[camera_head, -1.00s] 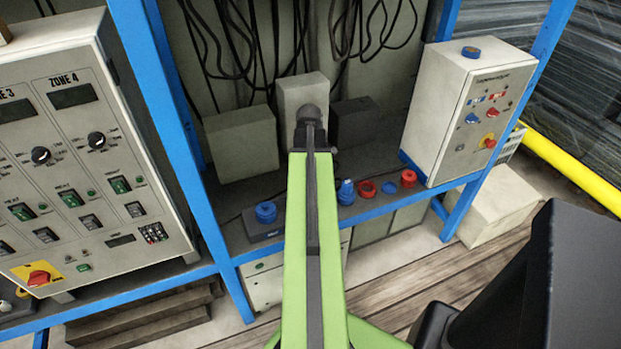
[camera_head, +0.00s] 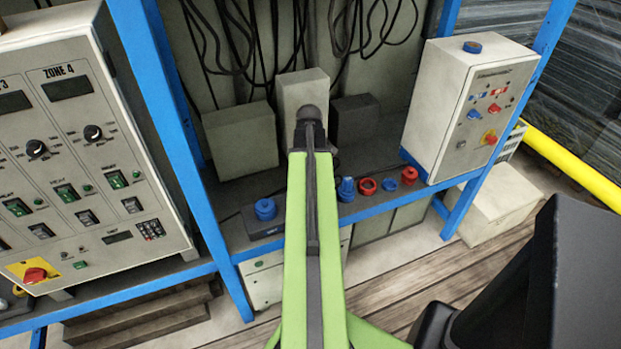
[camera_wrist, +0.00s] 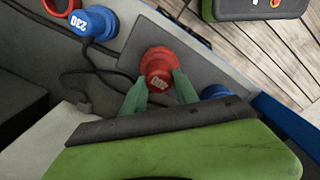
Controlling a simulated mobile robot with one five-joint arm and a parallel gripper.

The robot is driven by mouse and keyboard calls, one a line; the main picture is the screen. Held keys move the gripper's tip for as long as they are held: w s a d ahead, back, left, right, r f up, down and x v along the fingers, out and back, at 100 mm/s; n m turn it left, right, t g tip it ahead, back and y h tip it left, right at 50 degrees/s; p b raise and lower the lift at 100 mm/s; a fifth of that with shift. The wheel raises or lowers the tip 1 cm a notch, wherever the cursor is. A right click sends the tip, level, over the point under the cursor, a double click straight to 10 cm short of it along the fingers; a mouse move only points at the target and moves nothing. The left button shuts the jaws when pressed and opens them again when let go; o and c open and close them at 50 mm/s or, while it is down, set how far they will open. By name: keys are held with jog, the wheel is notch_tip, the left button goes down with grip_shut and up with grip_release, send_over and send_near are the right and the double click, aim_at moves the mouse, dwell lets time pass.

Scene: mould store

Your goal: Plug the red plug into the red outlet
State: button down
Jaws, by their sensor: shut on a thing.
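The red plug (camera_wrist: 160,86), marked 400, is between the two green fingers of my gripper (camera_wrist: 160,76) in the wrist view. The gripper is shut on it. The plug is over a dark grey block (camera_wrist: 185,62). The red outlet cannot be made out apart from the plug; whether they touch is hidden. In the head view my own arm hides the gripper, the held plug and part of the dark block (camera_head: 262,232).
A blue connector (camera_wrist: 217,91) is close to the plug; it also shows in the head view (camera_head: 265,210). A blue 230 plug (camera_wrist: 92,22), a red ring (camera_head: 367,186), a blue ring (camera_head: 389,185) and another red piece (camera_head: 410,176) stand along the shelf. A dark cable (camera_wrist: 100,75) lies nearby.

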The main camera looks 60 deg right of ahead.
jog(key=shift+c, duration=2.3)
grip_release()
notch_tip(320, 180, up, 8)
jog(key=p, duration=0.7)
jog(key=shift+f+p, duration=0.15)
jog(key=shift+p, duration=0.25)
jog(key=shift+f, duration=0.1)
